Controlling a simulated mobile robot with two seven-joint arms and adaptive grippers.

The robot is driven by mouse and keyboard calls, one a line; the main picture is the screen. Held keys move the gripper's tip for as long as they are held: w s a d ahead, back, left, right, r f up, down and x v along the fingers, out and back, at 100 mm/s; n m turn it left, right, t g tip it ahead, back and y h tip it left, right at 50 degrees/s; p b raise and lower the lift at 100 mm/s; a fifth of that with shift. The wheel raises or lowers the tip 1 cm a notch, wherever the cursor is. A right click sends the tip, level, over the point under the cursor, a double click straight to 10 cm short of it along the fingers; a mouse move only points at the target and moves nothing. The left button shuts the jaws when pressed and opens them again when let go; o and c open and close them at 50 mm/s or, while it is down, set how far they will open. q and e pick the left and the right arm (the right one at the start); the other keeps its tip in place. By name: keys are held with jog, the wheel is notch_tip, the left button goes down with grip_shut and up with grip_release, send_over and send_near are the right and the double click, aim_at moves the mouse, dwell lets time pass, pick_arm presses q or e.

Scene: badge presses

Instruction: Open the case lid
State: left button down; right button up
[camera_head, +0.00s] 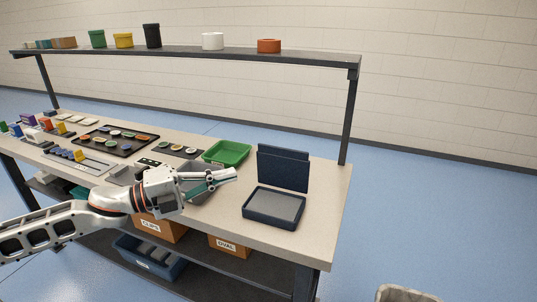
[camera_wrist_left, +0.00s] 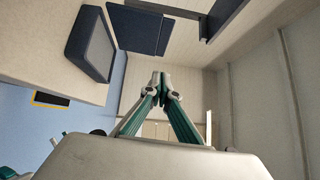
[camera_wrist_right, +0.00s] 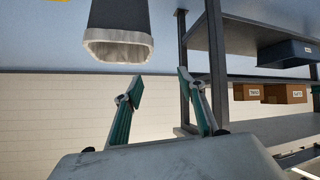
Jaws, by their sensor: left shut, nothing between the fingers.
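The dark blue case (camera_head: 273,208) sits near the right end of the bench, its shallow base lined in grey. Its lid (camera_head: 283,168) stands upright at the back edge of the base, so the case is open. The case (camera_wrist_left: 92,45) and its lid (camera_wrist_left: 136,27) also show in the left wrist view. My left gripper (camera_head: 233,174) is shut and empty, above the bench to the left of the case and apart from it. Its closed fingertips show in the left wrist view (camera_wrist_left: 160,78). My right gripper (camera_wrist_right: 160,88) is open and empty, away from the bench top; the head view does not show it.
A green tray (camera_head: 227,153) and a grey bin lie left of the case. A dark tray of badges (camera_head: 116,140) is further left. A shelf (camera_head: 190,53) with pots runs above the bench's back. A waste bin (camera_wrist_right: 118,40) stands near my right gripper.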

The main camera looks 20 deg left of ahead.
pick_arm(q)
jog(key=p, duration=0.2)
send_near(286, 153)
jog(key=x, duration=0.5)
jog(key=shift+s+d, duration=0.15)
jog(key=shift+s, duration=0.1)
jog(key=shift+w, duration=0.5)
pick_arm(e)
jog(key=shift+s+a+r, duration=0.1)
jog(key=shift+s+r, duration=0.1)
jog(key=shift+s, duration=0.2)
jog(key=shift+r, duration=0.1)
